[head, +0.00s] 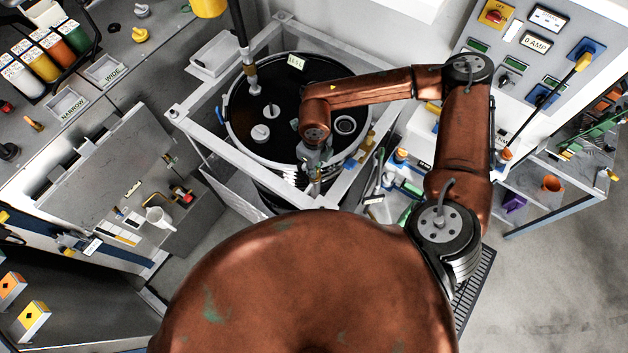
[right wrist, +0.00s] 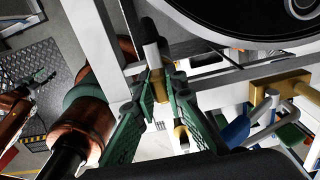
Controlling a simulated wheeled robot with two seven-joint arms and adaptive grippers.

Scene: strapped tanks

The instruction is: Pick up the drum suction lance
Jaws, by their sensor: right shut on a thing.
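My right gripper (head: 317,168) is over the front edge of the drum's frame, to the right of centre. In the right wrist view its green-padded fingers (right wrist: 160,92) are closed on a slim upright piece (right wrist: 153,58) with a dark grey cap, a pale metal body and a brass part. It appears to be the drum suction lance; its lower part is largely hidden by the fingers. The black drum (head: 290,92) stands behind the gripper, and its lid has pale caps and a round opening (head: 346,125).
A white square frame (head: 216,150) surrounds the drum. A dark pole with a metal end (head: 250,75) stands over the lid. Brass, blue and metal fittings (right wrist: 290,85) sit close to the right of the gripper. A control panel (head: 520,60) is at right.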

